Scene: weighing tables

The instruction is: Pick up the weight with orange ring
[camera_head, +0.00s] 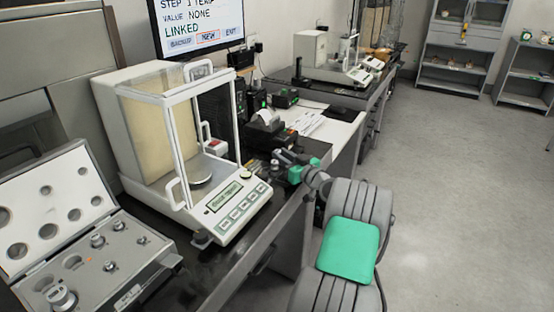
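An open grey case (140,290) of metal weights lies at the lower left. Several silver weights sit in its lower tray, among them a large one (61,297) at the front and smaller ones (98,240) farther back. Two slots look reddish inside; I cannot make out an orange ring on any weight. My gripper (284,160), dark with green parts, is at the table's right edge, right of the balance and well apart from the case. Its fingers are small and blend with dark items behind, so its opening and any held thing cannot be told.
A white balance (243,203) with a glass shield stands between the case and my gripper. Its pan (200,182) is inside. A small printer (266,130) and papers lie behind. A monitor (200,22) hangs above. The floor (450,190) at right is clear.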

